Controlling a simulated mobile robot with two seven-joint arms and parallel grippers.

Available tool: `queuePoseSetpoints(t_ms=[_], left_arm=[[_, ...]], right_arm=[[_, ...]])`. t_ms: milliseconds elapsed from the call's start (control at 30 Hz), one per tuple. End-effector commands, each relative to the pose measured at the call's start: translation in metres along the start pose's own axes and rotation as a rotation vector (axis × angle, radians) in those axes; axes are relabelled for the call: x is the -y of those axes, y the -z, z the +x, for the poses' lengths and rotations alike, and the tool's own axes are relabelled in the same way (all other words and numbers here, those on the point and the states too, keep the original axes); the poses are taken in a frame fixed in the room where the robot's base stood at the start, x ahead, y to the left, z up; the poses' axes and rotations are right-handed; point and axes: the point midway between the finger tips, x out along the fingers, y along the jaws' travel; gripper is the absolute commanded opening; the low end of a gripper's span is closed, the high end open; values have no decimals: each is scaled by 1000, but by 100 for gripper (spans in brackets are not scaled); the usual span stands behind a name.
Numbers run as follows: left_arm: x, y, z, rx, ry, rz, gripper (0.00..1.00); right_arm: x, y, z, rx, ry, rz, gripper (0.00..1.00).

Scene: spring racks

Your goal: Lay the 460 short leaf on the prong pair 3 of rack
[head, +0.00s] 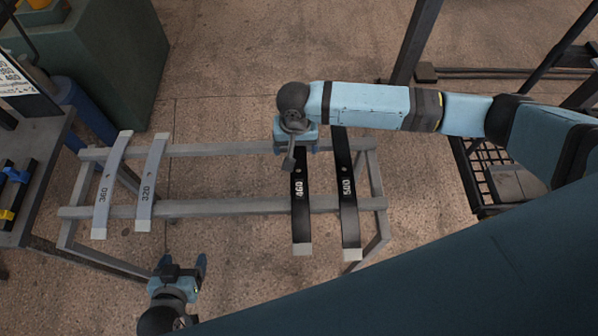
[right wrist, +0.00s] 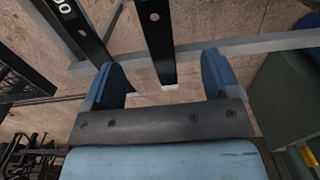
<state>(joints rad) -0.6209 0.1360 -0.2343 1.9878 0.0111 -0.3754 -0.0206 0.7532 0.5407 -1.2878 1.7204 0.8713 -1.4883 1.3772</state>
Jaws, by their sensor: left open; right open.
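The 460 leaf (head: 300,205) is a black strip with a pale end, lying across both rails of a grey metal frame (head: 225,205). My right gripper (head: 294,152) is open above the leaf's far end and partly hides it. In the right wrist view, the 460 leaf (right wrist: 157,40) runs between the spread blue fingers of the right gripper (right wrist: 161,80), with gaps at both sides. My left gripper (head: 183,265) is open and empty in front of the frame. I cannot make out numbered prong pairs.
A black 500 leaf (head: 346,195) lies close to the right of the 460 leaf. Grey 360 (head: 106,195) and 320 (head: 149,190) leaves lie at the left. A dark table (head: 40,185) stands at far left, a green cabinet (head: 100,60) behind. The rails are bare between 320 and 460.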

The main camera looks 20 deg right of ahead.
Motion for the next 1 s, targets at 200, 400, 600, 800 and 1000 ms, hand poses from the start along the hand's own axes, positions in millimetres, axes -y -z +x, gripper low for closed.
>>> queuePoseSetpoints(t_ms=[200,400,600,800,1000], left_arm=[[3,4,-1,-4,5,2,78],[5,8,-1,-12,9,3,78],[5,9,-1,-13,9,4,78],[5,14,-5,-13,8,4,78],[5,14,-5,-13,9,5,78]], right_arm=[[-3,1,34,2,-14,10,83],[-3,2,70,1,-11,9,83],[-3,2,84,-1,-9,8,83],[-9,1,109,0,-12,8,83],[-10,1,133,0,-9,7,83]])
